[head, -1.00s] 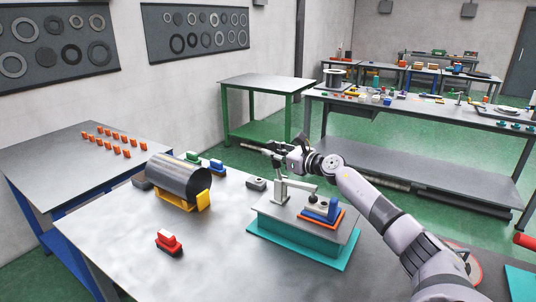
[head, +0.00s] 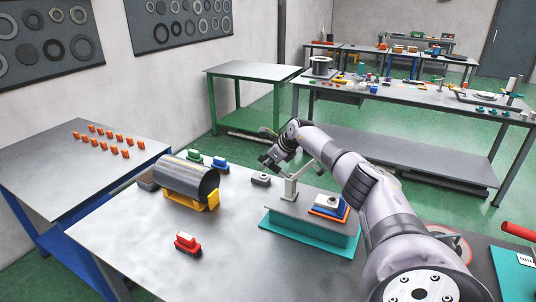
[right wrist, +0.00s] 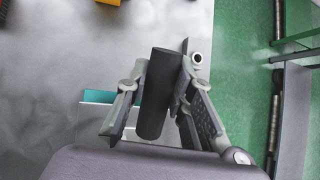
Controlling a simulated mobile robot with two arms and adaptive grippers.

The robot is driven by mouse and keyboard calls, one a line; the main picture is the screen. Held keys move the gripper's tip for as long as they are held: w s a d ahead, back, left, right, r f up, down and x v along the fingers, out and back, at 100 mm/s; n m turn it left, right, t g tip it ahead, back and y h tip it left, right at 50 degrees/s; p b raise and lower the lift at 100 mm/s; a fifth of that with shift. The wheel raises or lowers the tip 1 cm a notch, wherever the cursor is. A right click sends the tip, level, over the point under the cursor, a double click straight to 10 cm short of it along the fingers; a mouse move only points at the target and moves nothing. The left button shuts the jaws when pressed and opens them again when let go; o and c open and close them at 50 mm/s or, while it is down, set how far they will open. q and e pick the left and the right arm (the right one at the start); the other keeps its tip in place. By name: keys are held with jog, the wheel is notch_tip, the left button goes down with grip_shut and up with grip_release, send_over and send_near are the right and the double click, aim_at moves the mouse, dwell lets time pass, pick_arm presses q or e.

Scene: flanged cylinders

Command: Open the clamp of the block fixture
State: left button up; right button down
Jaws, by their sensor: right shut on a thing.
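The block fixture, a grey plate on a teal base (head: 310,241), stands on the near table. Its clamp has a pale post (head: 290,189) at the left end and a clamp arm (head: 306,171) tilted upward, partly hidden behind my right arm. A block with a blue side and pale top (head: 330,204) sits on an orange piece, with the clamp arm raised clear of it. My right gripper (head: 268,163) is left of and above the post. In the right wrist view, its fingers (right wrist: 160,88) are shut on a dark cylindrical handle (right wrist: 156,92). My left gripper is not in view.
A dark cylinder (head: 185,178) lies in a yellow cradle (head: 207,202) to the left. A red piece (head: 187,243) is in front of it; a small grey block (head: 261,179) lies behind the fixture. The table front is clear. A red-handled thing (head: 518,231) is at far right.

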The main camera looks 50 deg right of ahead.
jog(key=shift+w+f+g, duration=0.25)
jog(key=shift+f+g, duration=0.15)
jog(key=shift+f, duration=0.1)
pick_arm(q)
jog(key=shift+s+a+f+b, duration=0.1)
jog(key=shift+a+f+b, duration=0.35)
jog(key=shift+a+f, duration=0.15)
pick_arm(e)
jog(key=shift+a+f+g, duration=0.1)
jog(key=shift+f+g, duration=0.25)
jog(key=shift+g, duration=0.05)
jog(key=shift+f, duration=0.1)
jog(key=c, duration=1.4)
grip_release()
jog(key=shift+w, duration=0.1)
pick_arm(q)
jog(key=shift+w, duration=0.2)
pick_arm(e)
jog(key=shift+o, duration=0.2)
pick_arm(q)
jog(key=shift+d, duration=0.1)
pick_arm(e)
jog(key=shift+s+r, duration=0.3)
jog(key=shift+r, duration=0.3)
jog(key=v, duration=1)
jog(key=shift+s+a+r, duration=0.2)
jog(key=shift+r, duration=0.1)
